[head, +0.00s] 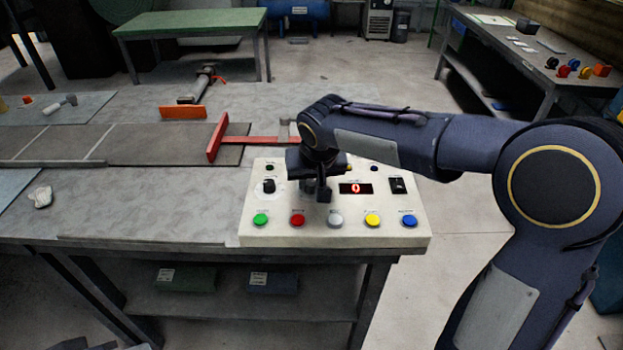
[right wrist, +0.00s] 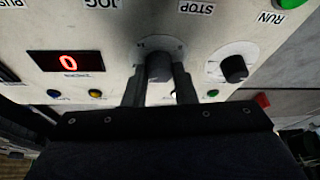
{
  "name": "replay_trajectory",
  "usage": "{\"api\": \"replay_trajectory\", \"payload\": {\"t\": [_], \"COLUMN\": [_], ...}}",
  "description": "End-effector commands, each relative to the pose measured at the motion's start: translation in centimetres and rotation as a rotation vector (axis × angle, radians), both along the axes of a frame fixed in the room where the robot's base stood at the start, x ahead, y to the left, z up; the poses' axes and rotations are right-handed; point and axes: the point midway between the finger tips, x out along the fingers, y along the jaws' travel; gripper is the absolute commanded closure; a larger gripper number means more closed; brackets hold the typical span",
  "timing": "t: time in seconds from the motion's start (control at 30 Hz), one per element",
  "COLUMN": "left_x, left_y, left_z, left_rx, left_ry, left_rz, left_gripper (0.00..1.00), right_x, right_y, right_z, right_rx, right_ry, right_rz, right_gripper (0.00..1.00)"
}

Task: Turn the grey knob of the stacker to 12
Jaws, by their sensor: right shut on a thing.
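The stacker's cream control panel (head: 335,240) sits on the table's front right corner. Its red display (head: 355,188) reads 0, and it also reads 0 in the right wrist view (right wrist: 68,62). My right gripper (head: 318,192) is over the panel, just left of the display, and hides the knob there in the head view. In the right wrist view the grey knob (right wrist: 158,66) stands between the two fingers of my right gripper (right wrist: 159,82), which is shut on it. My left gripper is not in view.
A black knob on a white dial (head: 268,186) is left of my gripper. A black switch (head: 397,185) is to the right. Green (head: 261,220), red (head: 298,220), white (head: 335,220), yellow (head: 372,220) and blue (head: 409,221) buttons line the front.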

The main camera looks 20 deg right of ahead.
Motion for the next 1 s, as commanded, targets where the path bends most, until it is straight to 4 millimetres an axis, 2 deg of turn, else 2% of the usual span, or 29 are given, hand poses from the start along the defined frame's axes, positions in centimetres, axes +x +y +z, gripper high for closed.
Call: {"api": "replay_trajectory", "payload": {"t": [0.03, 0.2, 0.53, 0.9, 1.0], "left_x": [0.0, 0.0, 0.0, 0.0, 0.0], "left_y": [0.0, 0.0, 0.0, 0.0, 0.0], "left_z": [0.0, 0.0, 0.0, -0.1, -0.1], "left_rx": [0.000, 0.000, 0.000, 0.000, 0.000], "left_ry": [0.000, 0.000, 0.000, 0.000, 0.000], "left_rz": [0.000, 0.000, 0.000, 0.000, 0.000], "left_gripper": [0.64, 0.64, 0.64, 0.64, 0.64], "right_x": [0.0, 0.0, -0.2, -2.4, -2.8], "right_y": [0.0, 0.0, 0.0, 0.0, 0.0], "right_z": [0.0, 0.0, 0.5, 5.9, 6.8], "right_rx": [0.000, 0.001, 0.002, 0.002, 0.002], "right_ry": [0.000, 0.000, -0.002, -0.004, -0.002], "right_rz": [-0.001, 0.000, 0.001, 0.001, 0.001], "right_gripper": [0.73, 0.53, 0.53, 0.53, 0.53]}}
